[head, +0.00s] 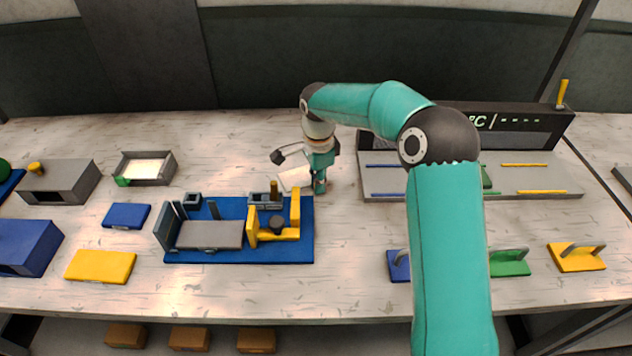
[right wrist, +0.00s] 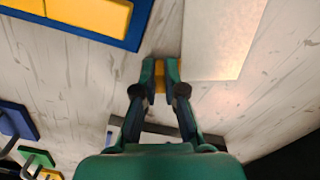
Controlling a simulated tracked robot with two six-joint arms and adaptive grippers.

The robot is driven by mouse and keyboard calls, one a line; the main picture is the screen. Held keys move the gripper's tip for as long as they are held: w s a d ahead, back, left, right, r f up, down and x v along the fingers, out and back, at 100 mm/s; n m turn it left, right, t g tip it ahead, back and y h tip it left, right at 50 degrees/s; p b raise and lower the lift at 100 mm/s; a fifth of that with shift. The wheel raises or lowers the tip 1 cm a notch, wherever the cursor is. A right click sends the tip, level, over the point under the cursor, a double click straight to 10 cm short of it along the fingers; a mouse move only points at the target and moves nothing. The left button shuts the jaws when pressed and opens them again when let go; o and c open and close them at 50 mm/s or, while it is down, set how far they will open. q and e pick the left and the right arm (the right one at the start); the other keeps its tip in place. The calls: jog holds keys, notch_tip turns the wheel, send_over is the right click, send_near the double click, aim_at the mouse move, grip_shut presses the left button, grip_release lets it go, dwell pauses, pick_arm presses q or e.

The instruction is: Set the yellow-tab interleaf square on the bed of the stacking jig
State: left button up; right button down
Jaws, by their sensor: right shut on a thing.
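My right gripper (head: 319,186) is shut on the yellow tab (right wrist: 160,76) of a pale interleaf sheet. The sheet (head: 294,178) extends to the left of the gripper in the head view, and to the right of the fingers in the right wrist view (right wrist: 224,38). It is just behind the right part of the stacking jig, apart from the bed. I cannot tell its exact height above the table. The jig has a blue base (head: 185,256), a grey bed (head: 210,235) with nothing visible on it, and a yellow clamp (head: 275,235) to the right. My left gripper is not seen.
A grey tray (head: 170,160) with a pale sheet and green tab stands behind the jig. Blue (head: 127,215) and yellow (head: 101,266) blocks lie left of it. A dark-backed station (head: 520,125) stands right. Blue, green (head: 511,263) and yellow (head: 576,258) handled plates lie in front.

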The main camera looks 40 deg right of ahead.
jog(key=c, duration=1.3)
grip_release()
jog(key=shift+f, duration=0.1)
jog(key=shift+o, duration=0.2)
